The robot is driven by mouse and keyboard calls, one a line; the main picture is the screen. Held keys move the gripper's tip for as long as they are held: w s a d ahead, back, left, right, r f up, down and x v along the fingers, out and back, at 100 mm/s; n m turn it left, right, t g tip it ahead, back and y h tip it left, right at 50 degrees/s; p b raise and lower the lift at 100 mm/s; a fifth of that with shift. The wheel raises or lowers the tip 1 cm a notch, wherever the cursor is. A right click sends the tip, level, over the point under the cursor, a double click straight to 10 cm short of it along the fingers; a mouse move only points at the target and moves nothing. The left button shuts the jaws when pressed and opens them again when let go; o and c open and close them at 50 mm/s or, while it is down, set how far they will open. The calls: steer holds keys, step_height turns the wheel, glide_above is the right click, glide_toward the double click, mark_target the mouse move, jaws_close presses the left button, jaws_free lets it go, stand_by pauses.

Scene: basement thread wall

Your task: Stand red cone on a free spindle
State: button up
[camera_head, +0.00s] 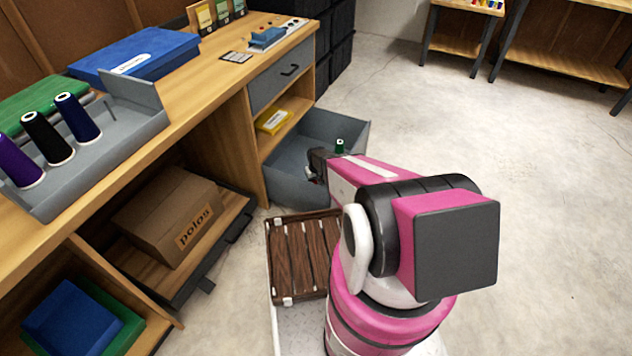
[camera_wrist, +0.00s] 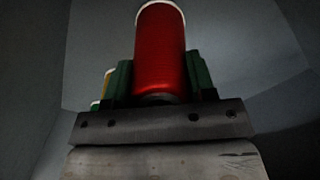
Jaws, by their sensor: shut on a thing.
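The red cone (camera_wrist: 160,55) stands large in the middle of the wrist view, between the two green fingers of my gripper (camera_wrist: 162,82). My gripper is shut on it. In the head view my gripper (camera_head: 317,167) is down in the open grey drawer (camera_head: 350,129), partly hidden by my arm, and the red cone cannot be made out there. Purple (camera_head: 18,163), black (camera_head: 47,138) and navy (camera_head: 77,117) cones stand in a row in a grey tray (camera_head: 135,135) on the bench.
A dark green cone (camera_head: 340,146) is in the drawer near my gripper. A yellow cone (camera_wrist: 108,80) shows left of the red one. A cardboard box (camera_head: 165,215) sits on a low shelf, and a slatted brown tray (camera_head: 300,255) is beside my arm. Floor to the right is clear.

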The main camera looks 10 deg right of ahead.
steer(key=shift+f, duration=0.35)
stand_by(0.3)
steer(key=o, duration=1.1)
steer(key=shift+o, duration=0.2)
steer(key=shift+r, duration=0.15)
